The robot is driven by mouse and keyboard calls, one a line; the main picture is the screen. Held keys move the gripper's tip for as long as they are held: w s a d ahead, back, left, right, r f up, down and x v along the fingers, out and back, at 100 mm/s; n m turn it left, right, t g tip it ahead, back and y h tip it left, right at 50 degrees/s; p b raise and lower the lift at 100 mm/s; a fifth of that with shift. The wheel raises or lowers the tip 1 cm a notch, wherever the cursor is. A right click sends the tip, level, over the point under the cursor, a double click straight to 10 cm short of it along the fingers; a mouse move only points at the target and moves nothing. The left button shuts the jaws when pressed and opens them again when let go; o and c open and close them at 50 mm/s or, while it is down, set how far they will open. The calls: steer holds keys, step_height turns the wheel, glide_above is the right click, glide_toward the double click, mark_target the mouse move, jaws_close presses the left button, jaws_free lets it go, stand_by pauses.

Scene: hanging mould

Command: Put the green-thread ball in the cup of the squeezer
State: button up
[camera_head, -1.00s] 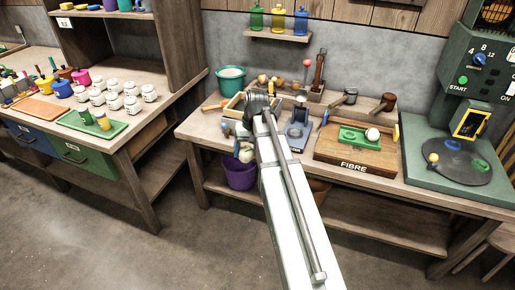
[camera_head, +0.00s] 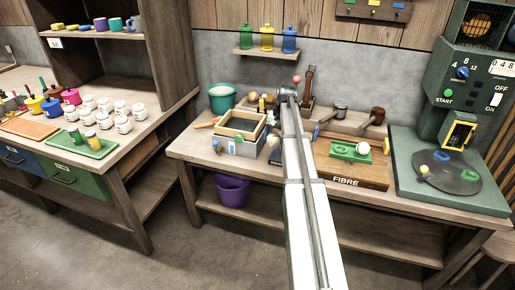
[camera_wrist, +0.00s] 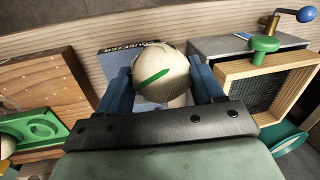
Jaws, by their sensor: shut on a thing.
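My gripper (camera_wrist: 168,92) is shut on a cream-white ball (camera_wrist: 160,72) with a green thread mark across it, held between the two blue fingers in the wrist view. The blue squeezer (camera_wrist: 114,62), with its name on a dark edge, shows behind and beside the ball. The ball and my gripper hide most of it, so its cup cannot be made out. I cannot tell how high the ball is above it.
A wooden-framed box (camera_head: 240,130) stands left of my arm, with a teal bucket (camera_head: 222,98) behind it. To the right lies the FIBRE board (camera_head: 350,170) with a green tray (camera_head: 346,153) and another white ball (camera_head: 362,148). Dark-headed tools (camera_head: 377,115) stand at the back.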

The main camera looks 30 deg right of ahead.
steer(key=w+d+m, duration=0.4)
steer(key=w+d, duration=0.1)
steer(key=d, duration=0.6)
steer(key=shift+t+h, duration=0.3)
steer(key=shift+t, duration=0.1)
steer(key=shift+a+f, duration=0.15)
steer(key=shift+f, duration=2.05)
steer(key=shift+a+f, duration=0.1)
steer(key=shift+f, duration=2.05)
steer(key=shift+f, duration=0.1)
steer(key=o, duration=1.2)
steer(key=r, duration=0.4)
steer(key=s+r, duration=0.1)
steer(key=r, duration=0.4)
steer(key=s+d+r, duration=0.1)
steer(key=r, duration=0.3)
steer(key=shift+s+r, duration=0.15)
steer(key=shift+r, duration=0.1)
